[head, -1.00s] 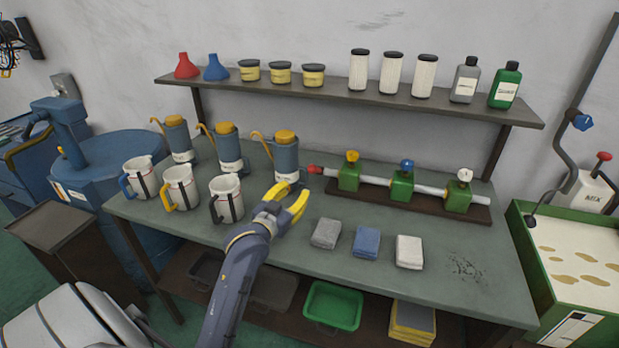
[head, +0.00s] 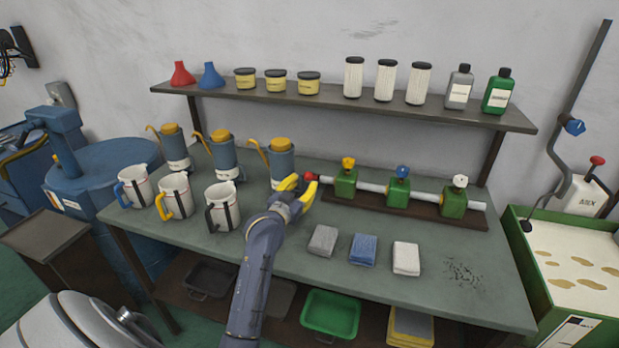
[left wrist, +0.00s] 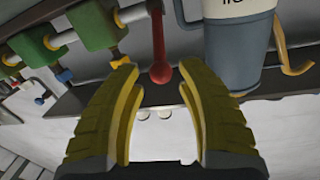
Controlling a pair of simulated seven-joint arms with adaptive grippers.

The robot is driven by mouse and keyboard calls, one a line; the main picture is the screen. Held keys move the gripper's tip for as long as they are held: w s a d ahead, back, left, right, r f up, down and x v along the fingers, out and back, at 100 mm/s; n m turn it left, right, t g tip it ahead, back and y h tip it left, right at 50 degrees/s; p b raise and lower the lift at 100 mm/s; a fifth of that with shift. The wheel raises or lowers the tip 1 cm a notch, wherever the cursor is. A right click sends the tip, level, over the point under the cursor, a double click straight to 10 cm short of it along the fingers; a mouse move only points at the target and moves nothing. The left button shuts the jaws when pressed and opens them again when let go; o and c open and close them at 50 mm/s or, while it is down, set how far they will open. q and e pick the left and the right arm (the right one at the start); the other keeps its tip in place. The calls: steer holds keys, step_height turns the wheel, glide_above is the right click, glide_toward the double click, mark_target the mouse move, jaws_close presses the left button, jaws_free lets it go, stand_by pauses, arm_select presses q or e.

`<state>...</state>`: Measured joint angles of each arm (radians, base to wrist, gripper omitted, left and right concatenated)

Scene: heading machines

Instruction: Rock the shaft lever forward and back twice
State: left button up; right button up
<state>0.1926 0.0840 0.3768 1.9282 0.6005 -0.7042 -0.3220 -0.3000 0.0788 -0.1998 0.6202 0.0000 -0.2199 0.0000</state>
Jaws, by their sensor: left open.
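The shaft lever is a red rod with a round knob (head: 311,177) at the left end of a pale shaft (head: 373,187) on the workbench. In the left wrist view the red lever (left wrist: 158,45) stands beyond and between my fingertips, its knob toward me. My left gripper (head: 299,188) is open and empty, with its yellow fingers at the lever. Its spread fingers also show in the left wrist view (left wrist: 157,75). I cannot tell whether a finger touches the knob. My right gripper is not in view.
Green blocks (head: 397,193) with yellow, blue and white knobs carry the shaft. A blue-grey canister (head: 282,165) stands just left of the lever. White mugs (head: 222,206) stand left of my arm. Folded cloths (head: 363,250) lie in front. A shelf (head: 340,101) with bottles hangs behind.

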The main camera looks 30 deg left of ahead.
mark_target(309, 177)
arm_select(q)
steer(key=shift+w+a, duration=0.2)
steer(key=shift+w, duration=1.1)
steer(key=shift+w+a, duration=0.2)
steer(key=shift+w, duration=1.1)
jaws_close()
